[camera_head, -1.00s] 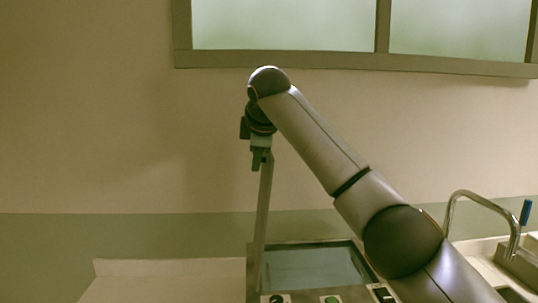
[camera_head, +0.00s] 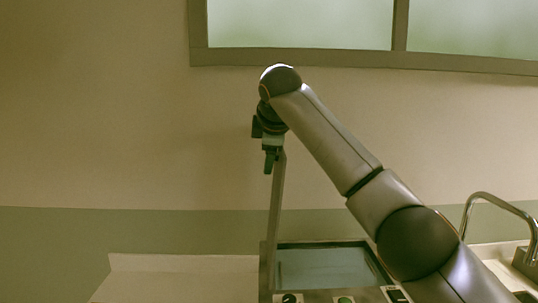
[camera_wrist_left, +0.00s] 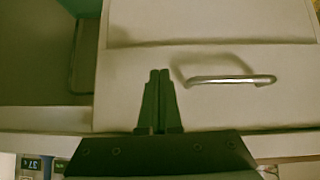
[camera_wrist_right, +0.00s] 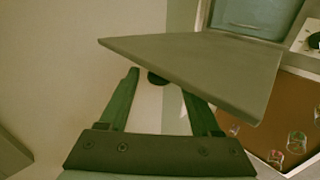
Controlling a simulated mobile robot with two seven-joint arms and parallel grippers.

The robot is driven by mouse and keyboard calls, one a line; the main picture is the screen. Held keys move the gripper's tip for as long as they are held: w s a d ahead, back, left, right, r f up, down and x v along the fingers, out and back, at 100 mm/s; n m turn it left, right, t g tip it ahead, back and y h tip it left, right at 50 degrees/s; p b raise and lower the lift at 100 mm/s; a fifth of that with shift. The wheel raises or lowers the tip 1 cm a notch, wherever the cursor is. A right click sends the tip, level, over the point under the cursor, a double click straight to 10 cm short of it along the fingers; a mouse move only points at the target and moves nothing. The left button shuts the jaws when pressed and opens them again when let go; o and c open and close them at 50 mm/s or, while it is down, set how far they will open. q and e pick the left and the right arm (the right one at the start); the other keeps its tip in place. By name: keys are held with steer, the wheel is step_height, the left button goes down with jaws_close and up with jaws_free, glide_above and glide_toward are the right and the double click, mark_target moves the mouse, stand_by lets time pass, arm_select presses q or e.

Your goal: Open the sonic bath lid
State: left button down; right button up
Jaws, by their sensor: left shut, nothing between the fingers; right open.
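The sonic bath (camera_head: 265,275) stands at the bottom centre of the head view, its basin (camera_head: 320,268) uncovered. Its lid (camera_head: 275,210) stands nearly upright, seen edge-on, at the basin's left side. My right gripper (camera_head: 271,163) is at the lid's top edge. In the right wrist view the lid (camera_wrist_right: 200,70) is a grey panel across the open fingers of the right gripper (camera_wrist_right: 158,88), hiding one fingertip; I cannot tell whether they touch. My left gripper (camera_wrist_left: 158,75) is shut and empty, in front of a pale cabinet, and is out of the head view.
A sink tap (camera_head: 495,200) stands at the right. A pale counter (camera_head: 170,265) lies clear left of the bath. The left wrist view shows a cabinet handle (camera_wrist_left: 230,80) beside the fingers. Small glass containers (camera_wrist_right: 297,141) stand on a brown surface (camera_wrist_right: 300,95) in the right wrist view.

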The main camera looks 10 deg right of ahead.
steer(key=b+v, duration=0.2)
steer(key=v, duration=1)
steer(key=shift+s+r, duration=0.15)
steer(key=shift+r, duration=0.1)
